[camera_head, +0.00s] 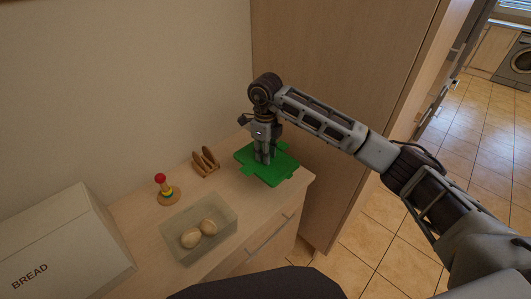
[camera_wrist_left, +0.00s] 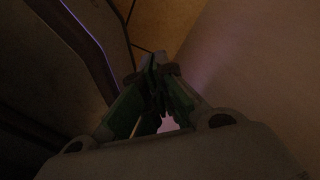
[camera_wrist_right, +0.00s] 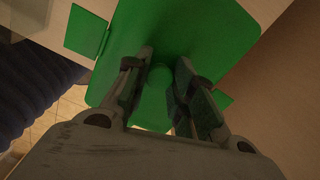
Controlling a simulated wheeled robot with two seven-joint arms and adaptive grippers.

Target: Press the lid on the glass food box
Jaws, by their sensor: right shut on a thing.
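The green lid (camera_head: 284,171) with side flaps is at the right end of the worktop, apart from the glass box. I cannot tell if it rests on the wood or hangs just above. My right gripper (camera_head: 264,160) points down at its middle and is shut on its small knob; the knob (camera_wrist_right: 160,72) shows between the fingers in the right wrist view. The glass food box (camera_head: 222,248) stands open at the front with brown egg-like things (camera_head: 199,233) inside. My left gripper (camera_wrist_left: 158,68) shows only in its dark wrist view, fingers together and nothing seen between them.
A toast rack (camera_head: 205,162) and a wooden piece with a red knob (camera_head: 162,188) stand behind the glass box. A large bread bin (camera_head: 62,245) fills the left. A tall wooden cabinet (camera_head: 340,60) rises beside the worktop's right end. Bare wood lies between box and lid.

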